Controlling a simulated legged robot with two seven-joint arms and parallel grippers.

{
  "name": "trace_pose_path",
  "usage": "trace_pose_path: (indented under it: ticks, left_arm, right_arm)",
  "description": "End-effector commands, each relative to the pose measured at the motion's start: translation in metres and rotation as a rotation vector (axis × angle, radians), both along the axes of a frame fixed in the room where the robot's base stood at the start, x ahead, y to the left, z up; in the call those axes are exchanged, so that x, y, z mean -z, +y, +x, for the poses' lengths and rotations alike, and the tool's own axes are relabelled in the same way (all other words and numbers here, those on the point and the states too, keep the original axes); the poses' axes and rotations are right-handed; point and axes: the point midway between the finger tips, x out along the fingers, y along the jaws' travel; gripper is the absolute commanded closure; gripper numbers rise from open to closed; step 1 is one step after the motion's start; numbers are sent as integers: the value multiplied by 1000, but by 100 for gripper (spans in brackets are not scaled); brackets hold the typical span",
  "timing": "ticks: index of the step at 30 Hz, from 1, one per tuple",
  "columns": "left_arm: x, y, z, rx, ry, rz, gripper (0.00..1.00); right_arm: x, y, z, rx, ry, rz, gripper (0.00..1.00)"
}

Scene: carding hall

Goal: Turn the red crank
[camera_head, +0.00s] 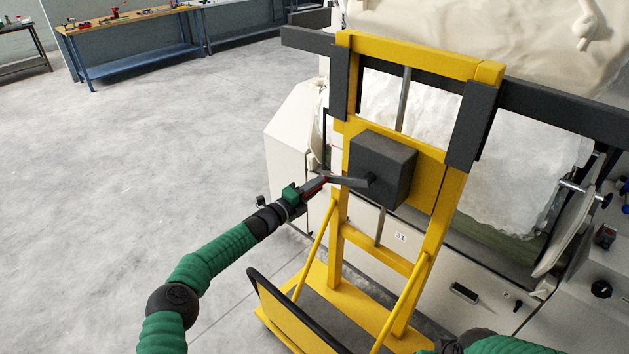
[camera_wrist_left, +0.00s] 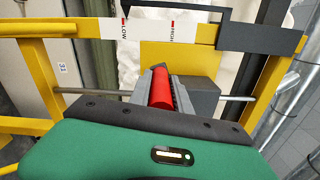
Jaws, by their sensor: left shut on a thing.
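The red crank handle (camera_wrist_left: 160,88) shows in the left wrist view, lying between the fingers of my left gripper. In the head view my left gripper (camera_head: 319,184) is shut on the handle, and only a little red shows there. The grey crank arm (camera_head: 350,181) runs from the handle to the right, to a dark grey gearbox (camera_head: 382,168) on a yellow frame (camera_head: 420,258). In the left wrist view a white scale strip (camera_wrist_left: 150,29) reads LOW and HIGH, with a dark pointer tip beside LOW. My right gripper is out of view.
A black push bar (camera_head: 290,312) stands at the front of the frame's yellow base. A pale machine (camera_head: 295,145) stands close behind the frame. The grey floor on the left is open, with a wooden-topped workbench (camera_head: 125,20) far back.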

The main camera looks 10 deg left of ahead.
Motion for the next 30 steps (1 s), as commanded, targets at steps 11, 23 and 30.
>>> trace_pose_path:
  ticks: [11, 23, 30]
  left_arm:
    - [48, -17, -14, -2, 172, -207, 100]
    - [57, -26, -20, 0, 230, -288, 100]
    - [58, -28, -21, 0, 232, -290, 100]
  right_arm:
    - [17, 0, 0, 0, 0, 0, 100]
    - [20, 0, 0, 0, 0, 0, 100]
    - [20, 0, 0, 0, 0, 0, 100]
